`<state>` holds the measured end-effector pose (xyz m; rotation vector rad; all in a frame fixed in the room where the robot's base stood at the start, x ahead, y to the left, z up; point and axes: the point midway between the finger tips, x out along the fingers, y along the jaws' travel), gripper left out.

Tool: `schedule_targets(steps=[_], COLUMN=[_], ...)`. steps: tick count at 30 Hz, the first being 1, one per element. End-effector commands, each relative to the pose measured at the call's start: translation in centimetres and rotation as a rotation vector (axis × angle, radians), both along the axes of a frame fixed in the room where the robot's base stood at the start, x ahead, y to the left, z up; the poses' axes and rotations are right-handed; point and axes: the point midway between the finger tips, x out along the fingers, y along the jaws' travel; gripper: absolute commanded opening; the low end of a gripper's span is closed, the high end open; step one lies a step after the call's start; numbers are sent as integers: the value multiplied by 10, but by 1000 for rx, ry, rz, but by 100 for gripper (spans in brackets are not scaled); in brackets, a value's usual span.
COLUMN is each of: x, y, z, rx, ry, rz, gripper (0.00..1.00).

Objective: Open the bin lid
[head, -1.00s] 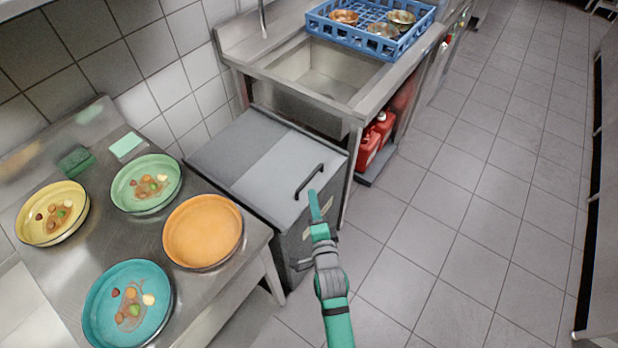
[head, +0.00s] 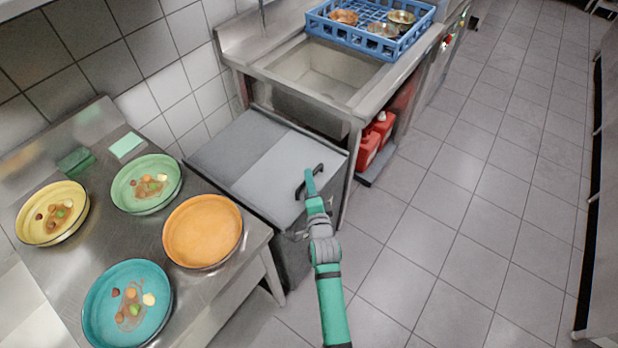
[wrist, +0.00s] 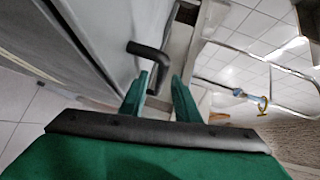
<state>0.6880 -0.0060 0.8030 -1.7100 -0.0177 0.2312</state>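The grey bin (head: 262,160) stands between the steel counter and the sink unit, its flat lid (head: 285,172) lying closed. A black bar handle (head: 308,178) is on the lid near its right edge; my gripper hides part of it. My gripper (head: 310,178) is at the handle from the front right. In the wrist view, the green fingers (wrist: 160,90) are apart, and the handle (wrist: 148,52) reaches in near the left fingertip. I cannot tell whether it lies between the fingers.
A steel counter (head: 120,208) with yellow, green, orange and teal plates is on the left. A sink (head: 325,72) with a blue rack (head: 368,40) is behind the bin. Red canisters (head: 368,148) stand under it. The tiled floor (head: 450,210) at right is clear.

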Motion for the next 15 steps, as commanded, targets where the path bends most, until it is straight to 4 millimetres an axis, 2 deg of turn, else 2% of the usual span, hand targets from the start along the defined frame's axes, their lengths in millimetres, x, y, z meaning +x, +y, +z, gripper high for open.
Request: schedule_targets(steps=[6, 15], x=[11, 19], y=[3, 4], z=[-1, -3], rx=[1, 1], ry=[-1, 1], rz=[2, 1], gripper=[29, 29])
